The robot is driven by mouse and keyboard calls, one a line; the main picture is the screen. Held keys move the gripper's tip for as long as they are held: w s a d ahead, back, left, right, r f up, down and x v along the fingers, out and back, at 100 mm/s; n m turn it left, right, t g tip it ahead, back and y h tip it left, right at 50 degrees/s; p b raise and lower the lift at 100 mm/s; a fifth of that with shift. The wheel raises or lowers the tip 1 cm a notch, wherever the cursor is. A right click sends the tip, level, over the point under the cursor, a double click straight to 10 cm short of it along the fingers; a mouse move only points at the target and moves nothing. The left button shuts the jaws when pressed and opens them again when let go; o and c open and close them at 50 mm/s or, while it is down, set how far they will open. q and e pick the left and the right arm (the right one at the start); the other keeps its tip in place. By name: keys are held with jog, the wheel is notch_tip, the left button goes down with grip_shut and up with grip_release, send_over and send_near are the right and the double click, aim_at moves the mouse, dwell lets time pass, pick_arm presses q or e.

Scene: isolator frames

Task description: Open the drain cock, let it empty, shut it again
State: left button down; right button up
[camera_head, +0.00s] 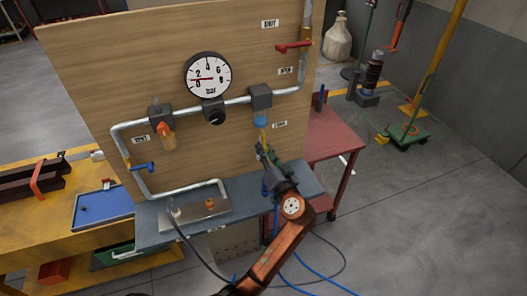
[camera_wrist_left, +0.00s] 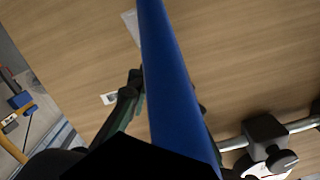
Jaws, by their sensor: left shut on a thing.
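In the head view, a bluish bowl (camera_head: 260,119) with a yellow part (camera_head: 262,134) hangs under the right-hand dark fitting (camera_head: 260,97) on the pipe. My left gripper (camera_head: 264,150) is just below it, where the drain cock appears to be. In the left wrist view, my gripper (camera_wrist_left: 168,100) has a dark green finger to the left of a long blue bar or tube (camera_wrist_left: 172,85), which hides most of the grip. I cannot make out the cock's handle or its position. My right gripper is not seen.
A round gauge (camera_head: 208,75) sits on the wooden board (camera_head: 120,60). Red (camera_head: 293,46) and blue (camera_head: 143,166) levers are on the pipe. A blue-grey shelf (camera_head: 240,212) and a red cart (camera_head: 330,140) are close by. Blue and dark hoses lie around my arm.

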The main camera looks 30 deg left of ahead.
pick_arm(q)
jog(key=shift+w+d+r, duration=0.1)
jog(key=shift+d+r, duration=0.1)
jog(key=shift+d, duration=0.05)
jog(key=c, duration=1.9)
grip_release()
jog(key=shift+w, duration=0.1)
jog(key=shift+c, duration=0.2)
jog(key=shift+a, duration=0.1)
jog(key=shift+f, duration=0.1)
jog(key=v, duration=0.7)
jog(key=shift+s+d, duration=0.2)
jog(key=shift+s, duration=0.1)
